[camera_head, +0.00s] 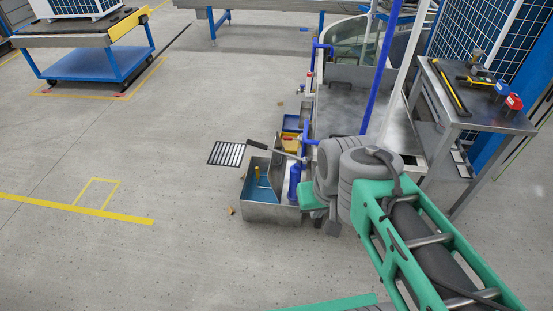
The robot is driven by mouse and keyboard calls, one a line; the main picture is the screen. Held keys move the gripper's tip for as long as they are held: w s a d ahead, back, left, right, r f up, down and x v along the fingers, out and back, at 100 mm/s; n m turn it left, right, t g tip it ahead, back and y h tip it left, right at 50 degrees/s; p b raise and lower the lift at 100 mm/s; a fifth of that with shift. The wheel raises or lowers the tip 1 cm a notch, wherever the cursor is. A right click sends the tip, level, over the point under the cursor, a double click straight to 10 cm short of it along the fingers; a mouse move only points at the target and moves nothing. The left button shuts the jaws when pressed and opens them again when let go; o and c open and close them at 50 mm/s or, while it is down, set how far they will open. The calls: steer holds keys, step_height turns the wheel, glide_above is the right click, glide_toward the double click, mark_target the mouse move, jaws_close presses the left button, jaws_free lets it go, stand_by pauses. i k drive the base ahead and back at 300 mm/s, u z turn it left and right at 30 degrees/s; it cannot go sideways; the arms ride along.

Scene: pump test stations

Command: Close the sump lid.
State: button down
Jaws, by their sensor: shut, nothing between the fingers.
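An open metal box (272,213), which looks like the sump, stands on the floor left of my arm. Blue shows inside it, and a small yellow upright piece (257,172) stands in it. A grey panel (277,172) rises steeply at its right side; it looks like the lid standing open, but its hinge and edges are hard to make out. A blue cylinder (295,180) stands close beside the panel. My arm reaches in from the lower right, its grey joints just right of the box. I cannot see my gripper's fingers; they are out of sight.
A dark-gripped lever (258,146) sticks out above the box. A floor grille (227,153) lies to its left. Blue and yellow bins (290,143) sit behind. A steel bench (480,110) with tools stands at right.

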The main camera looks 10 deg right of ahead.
mark_target(275, 175)
steer(key=u, duration=0.05)
steer(key=i, duration=0.1)
steer(key=u, duration=0.5)
steer(key=k, duration=1.3)
steer(key=z, duration=0.05)
steer(key=i, duration=0.6)
steer(key=z, duration=0.8)
steer(key=i, duration=0.8)
steer(key=u, duration=0.85)
steer(key=i, duration=0.65)
steer(key=u, duration=0.65)
